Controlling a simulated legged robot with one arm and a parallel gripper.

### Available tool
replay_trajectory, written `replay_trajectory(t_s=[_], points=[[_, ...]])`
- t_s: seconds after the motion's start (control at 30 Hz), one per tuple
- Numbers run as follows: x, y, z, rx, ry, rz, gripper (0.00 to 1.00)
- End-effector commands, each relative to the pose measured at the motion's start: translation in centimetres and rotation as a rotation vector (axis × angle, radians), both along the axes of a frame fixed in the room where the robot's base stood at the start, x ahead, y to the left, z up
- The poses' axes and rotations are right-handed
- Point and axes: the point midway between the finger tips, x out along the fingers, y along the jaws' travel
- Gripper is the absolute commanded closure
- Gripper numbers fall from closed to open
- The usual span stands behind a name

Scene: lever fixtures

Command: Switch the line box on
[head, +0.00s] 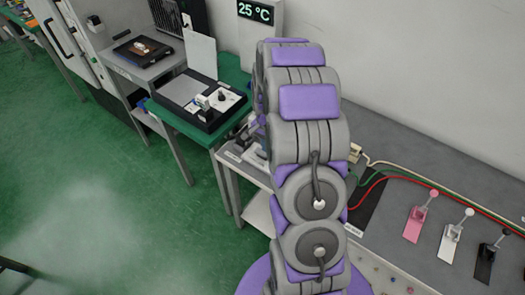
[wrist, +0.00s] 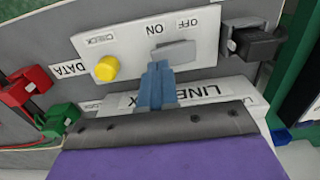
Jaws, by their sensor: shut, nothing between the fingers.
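The line box shows in the wrist view as a white panel (wrist: 125,47) with a grey switch (wrist: 175,52), a yellow knob (wrist: 106,68), and the words ON, OFF and CHECK. The view is tilted, so the lettering looks upside down. My gripper (wrist: 158,68) has its blue fingers shut and empty, with the tips at the lower left side of the switch, by the ON end. I cannot tell whether they touch it. A label reading LINE is partly hidden behind the fingers. In the head view my arm hides most of the box.
Red (wrist: 28,88) and green (wrist: 58,120) connectors with a DATA label lie left in the wrist view, and a black connector (wrist: 255,45) lies right. In the head view, pink (head: 419,218), white (head: 455,236) and black (head: 490,259) levers stand on the grey bench (head: 400,255).

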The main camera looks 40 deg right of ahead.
Motion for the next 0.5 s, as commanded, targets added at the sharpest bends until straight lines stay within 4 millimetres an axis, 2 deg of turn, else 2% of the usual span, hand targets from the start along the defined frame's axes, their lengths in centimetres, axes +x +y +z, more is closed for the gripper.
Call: replay_trajectory(t_s=[0.5], points=[[0.0,-0.03,-0.52,0.0,0.0,0.0,1.0]])
